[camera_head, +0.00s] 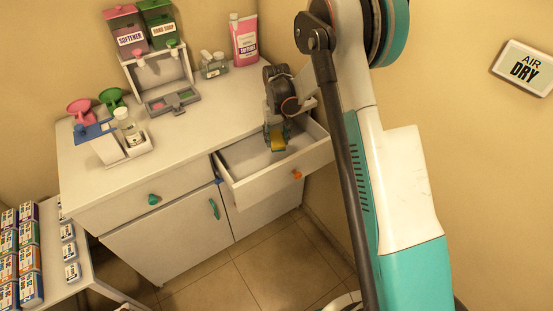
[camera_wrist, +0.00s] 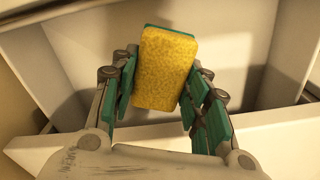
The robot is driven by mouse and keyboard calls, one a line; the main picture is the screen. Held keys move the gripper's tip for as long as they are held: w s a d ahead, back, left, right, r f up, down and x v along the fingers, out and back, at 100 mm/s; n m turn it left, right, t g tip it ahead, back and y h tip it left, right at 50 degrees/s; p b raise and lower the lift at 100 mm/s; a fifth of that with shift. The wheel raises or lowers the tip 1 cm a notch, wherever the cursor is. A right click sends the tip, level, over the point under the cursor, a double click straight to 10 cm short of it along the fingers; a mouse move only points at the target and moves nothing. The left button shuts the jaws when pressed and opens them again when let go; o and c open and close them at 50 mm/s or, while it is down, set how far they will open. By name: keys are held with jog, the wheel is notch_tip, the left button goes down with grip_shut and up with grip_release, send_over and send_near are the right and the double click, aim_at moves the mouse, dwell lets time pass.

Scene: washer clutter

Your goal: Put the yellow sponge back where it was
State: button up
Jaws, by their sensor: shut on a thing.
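The yellow sponge (camera_wrist: 163,68) has a green layer on its far side. My gripper (camera_wrist: 160,85) is shut on it, with one finger on each side edge. In the head view the sponge (camera_head: 278,142) shows at the tips of my gripper (camera_head: 276,130), over the open right drawer (camera_head: 244,182). In the wrist view the drawer's pale inside lies beyond the sponge. I cannot tell whether the sponge touches the drawer bottom. The drawer looks otherwise empty where it shows.
A softener and hand soap dispenser (camera_head: 165,72), a pink bottle (camera_head: 244,42) and funnels (camera_head: 82,110) stand on the white counter (camera_head: 180,145). The left drawer (camera_head: 150,200) is shut. A side table (camera_head: 85,272) with boxes stands lower left.

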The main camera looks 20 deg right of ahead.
notch_tip(320, 180, down, 10)
jog(key=shift+f+b, duration=0.2)
jog(key=shift+b, duration=1)
jog(key=shift+f, duration=0.2)
jog(key=o, duration=1.3)
jog(key=shift+r, duration=0.1)
jog(key=shift+r, duration=0.15)
